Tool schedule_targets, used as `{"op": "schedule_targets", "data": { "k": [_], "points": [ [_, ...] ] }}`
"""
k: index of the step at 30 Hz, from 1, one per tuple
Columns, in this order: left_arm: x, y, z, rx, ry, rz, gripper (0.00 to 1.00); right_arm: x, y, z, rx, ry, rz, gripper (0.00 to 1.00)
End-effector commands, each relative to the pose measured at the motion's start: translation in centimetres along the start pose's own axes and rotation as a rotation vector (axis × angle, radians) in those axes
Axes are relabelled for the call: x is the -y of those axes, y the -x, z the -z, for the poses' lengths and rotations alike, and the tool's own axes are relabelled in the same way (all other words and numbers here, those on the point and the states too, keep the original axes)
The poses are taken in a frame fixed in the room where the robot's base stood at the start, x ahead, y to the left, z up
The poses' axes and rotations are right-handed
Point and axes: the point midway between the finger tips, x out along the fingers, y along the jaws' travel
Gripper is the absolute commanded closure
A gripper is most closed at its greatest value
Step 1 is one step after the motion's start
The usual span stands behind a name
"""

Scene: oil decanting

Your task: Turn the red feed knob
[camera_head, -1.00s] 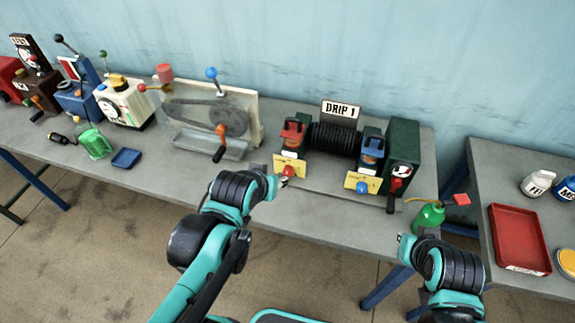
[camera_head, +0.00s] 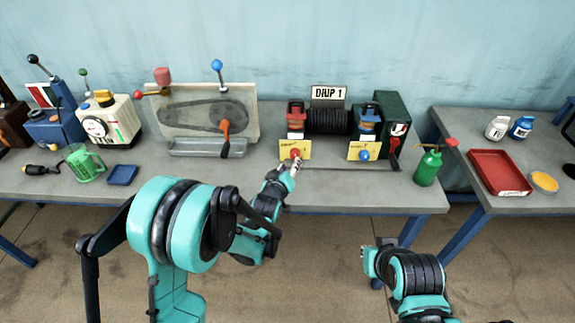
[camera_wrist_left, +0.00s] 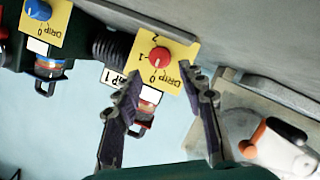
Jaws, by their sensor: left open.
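The red feed knob (camera_head: 295,154) sits on a yellow plate (camera_head: 284,147) at the left front of the DRIP 1 unit. In the left wrist view the knob (camera_wrist_left: 160,56) shows upside down on its yellow plate (camera_wrist_left: 183,49), with the marks 0, 1 and 2 around it. My left gripper (camera_head: 293,167) is just in front of the knob. In the left wrist view its two fingers (camera_wrist_left: 160,84) are spread, one toward each side of the knob, with nothing between them; contact cannot be told. My right gripper (camera_head: 370,258) is low in front of the bench, its jaws unclear.
A blue knob (camera_head: 364,155) on a second yellow plate is to the right. A green oil can (camera_head: 428,167) stands at the bench's right end. A crank machine (camera_head: 208,120) stands left of the unit. A red tray (camera_head: 499,172) lies on the right-hand table.

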Motion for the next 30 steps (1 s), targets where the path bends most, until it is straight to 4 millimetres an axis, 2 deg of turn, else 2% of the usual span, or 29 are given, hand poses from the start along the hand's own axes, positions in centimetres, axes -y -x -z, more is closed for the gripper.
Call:
{"op": "schedule_targets", "data": {
  "k": [6, 12, 16, 23, 24, 28, 30],
  "points": [
    [0.2, -3.7, -0.2, 0.001, -0.002, 0.001, 0.59, 0.0, -1.1, -0.8, 0.000, 0.000, 0.000, 1.00],
    [0.1, -6.3, -0.1, 0.001, -0.002, 0.002, 0.59, 0.0, -1.8, -1.3, 0.000, 0.000, 0.000, 1.00],
    [0.1, -7.0, 0.0, 0.001, -0.002, 0.002, 0.59, 0.0, -1.9, -1.4, 0.000, 0.000, 0.000, 1.00],
    [0.0, -7.0, 0.1, 0.001, -0.002, 0.002, 0.59, 0.0, -1.9, -1.3, 0.000, 0.000, 0.000, 1.00],
    [0.0, -7.0, 0.1, 0.001, -0.002, 0.002, 0.65, 0.0, -1.9, -1.3, 0.000, 0.000, 0.000, 1.00],
    [0.0, -7.0, 0.1, 0.001, -0.002, 0.002, 0.97, 0.0, -1.9, -1.3, 0.000, 0.000, 0.000, 1.00],
    [0.0, -7.0, 0.1, 0.001, -0.002, 0.002, 0.97, 0.0, -1.9, -1.3, 0.000, 0.000, 0.000, 1.00]
  ]
}}
